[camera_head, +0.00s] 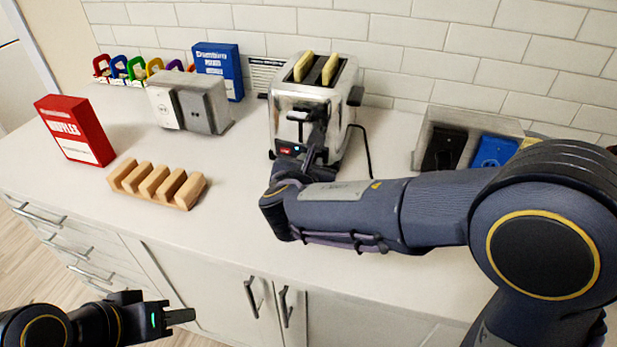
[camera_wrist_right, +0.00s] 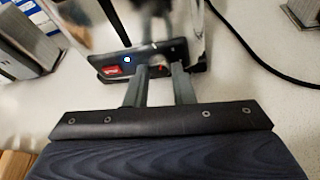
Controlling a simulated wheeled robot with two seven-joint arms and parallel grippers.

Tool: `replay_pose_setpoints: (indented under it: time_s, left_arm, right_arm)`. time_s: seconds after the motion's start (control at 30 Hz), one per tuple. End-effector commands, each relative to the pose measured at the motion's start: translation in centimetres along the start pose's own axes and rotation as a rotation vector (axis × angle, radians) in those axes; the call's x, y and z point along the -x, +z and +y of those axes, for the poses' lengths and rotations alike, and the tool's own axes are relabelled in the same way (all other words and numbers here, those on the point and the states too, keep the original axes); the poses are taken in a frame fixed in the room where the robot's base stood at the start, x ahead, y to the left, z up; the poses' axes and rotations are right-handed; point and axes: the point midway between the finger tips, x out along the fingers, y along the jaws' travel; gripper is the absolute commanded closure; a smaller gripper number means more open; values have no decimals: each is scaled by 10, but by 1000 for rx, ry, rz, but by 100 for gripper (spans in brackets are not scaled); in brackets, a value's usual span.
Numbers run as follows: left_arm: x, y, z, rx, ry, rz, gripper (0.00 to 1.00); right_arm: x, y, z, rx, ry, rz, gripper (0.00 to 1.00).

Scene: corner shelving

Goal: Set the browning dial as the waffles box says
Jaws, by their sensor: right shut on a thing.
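The chrome toaster (camera_head: 300,105) stands against the back wall with two pale slices (camera_head: 317,68) in its top slots. Its dark control panel (camera_wrist_right: 110,66) carries a red label and a lit spot. In the head view my arm covers part of the toaster's front. The red box (camera_head: 75,130), apparently the waffles box, stands at the left; its small print is unreadable. My left gripper (camera_head: 180,315) is low in front of the cabinets, away from the counter things.
A wooden rack (camera_head: 157,185) sits front left of the toaster. A grey metal container (camera_head: 190,103), a blue box (camera_head: 220,68) and several coloured clips (camera_head: 135,67) are behind. A black cord (camera_head: 368,150) lies beside the toaster.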

Motion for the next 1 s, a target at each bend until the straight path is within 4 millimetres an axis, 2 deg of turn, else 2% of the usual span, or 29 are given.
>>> replay_pose_setpoints:
  time_s: [0.03,0.33,0.53,0.97,1.0]
  left_arm:
    - [-14,7,-7,0,0,0,64]
    - [-42,21,-19,0,0,0,64]
    - [-49,24,-22,0,0,0,64]
    - [-49,25,-22,0,0,0,64]
    - [-49,25,-22,0,0,0,64]
  right_arm:
    - [-3,-7,-2,-36,15,-3,100]
    - [-2,-5,-3,-181,73,-12,100]
    - [-1,-3,-2,-224,91,-13,100]
    - [0,-1,-2,-234,95,-13,100]
    - [0,-1,-2,-234,95,-13,75]
